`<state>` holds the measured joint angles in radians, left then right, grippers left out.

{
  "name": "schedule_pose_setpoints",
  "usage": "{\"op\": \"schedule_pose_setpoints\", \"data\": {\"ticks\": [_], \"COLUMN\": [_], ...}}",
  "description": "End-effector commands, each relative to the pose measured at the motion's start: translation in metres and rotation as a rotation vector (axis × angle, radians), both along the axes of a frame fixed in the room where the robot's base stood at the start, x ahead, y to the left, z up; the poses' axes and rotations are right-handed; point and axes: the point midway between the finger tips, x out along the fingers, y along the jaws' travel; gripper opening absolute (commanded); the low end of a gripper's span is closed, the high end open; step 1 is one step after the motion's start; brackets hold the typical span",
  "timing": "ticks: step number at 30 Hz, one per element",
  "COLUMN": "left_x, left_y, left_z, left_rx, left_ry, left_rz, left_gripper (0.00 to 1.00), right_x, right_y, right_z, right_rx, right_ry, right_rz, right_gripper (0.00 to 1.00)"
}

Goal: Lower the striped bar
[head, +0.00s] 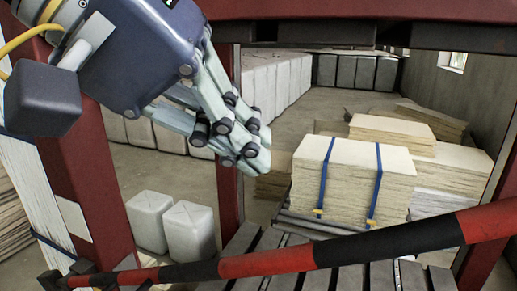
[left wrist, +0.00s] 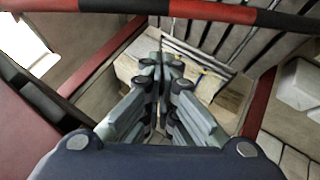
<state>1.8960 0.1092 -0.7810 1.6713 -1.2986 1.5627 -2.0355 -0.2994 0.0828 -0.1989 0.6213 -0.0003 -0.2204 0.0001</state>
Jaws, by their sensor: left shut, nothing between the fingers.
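The striped bar (head: 330,250) is red and black and crosses the lower part of the head view, rising toward the right. It also runs across the top of the left wrist view (left wrist: 205,10). My left gripper (head: 258,152) is shut and empty, above the bar and apart from it in the head view. Its closed fingers also show in the middle of the left wrist view (left wrist: 163,75), away from the bar. My right gripper is in neither view.
Dark red posts (head: 85,165) stand on the left. Beyond the bar are a slatted surface (head: 345,278), a stack of pale sheets with blue straps (head: 340,170), white canisters (head: 190,230) and wrapped blocks (head: 275,82). Open floor (head: 300,115) lies between the stacks and blocks.

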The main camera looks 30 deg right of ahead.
Motion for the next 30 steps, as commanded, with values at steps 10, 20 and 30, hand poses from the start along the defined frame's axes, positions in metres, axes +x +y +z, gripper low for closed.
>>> {"op": "schedule_pose_setpoints", "data": {"ticks": [10,20,30], "left_x": [0.002,-0.013,-0.018], "left_y": [-0.051,-0.066,-0.067], "left_z": [-0.050,-0.088,-0.096], "left_rx": [0.003,-0.001,-0.001], "left_ry": [0.001,-0.002,-0.002], "left_rz": [-0.002,-0.001,0.001], "left_gripper": [0.00,0.00,0.00], "right_x": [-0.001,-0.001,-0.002], "right_y": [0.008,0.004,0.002], "right_z": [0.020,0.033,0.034], "right_rx": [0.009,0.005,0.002], "right_ry": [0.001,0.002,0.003], "right_rz": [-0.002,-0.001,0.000], "right_gripper": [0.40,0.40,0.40]}}
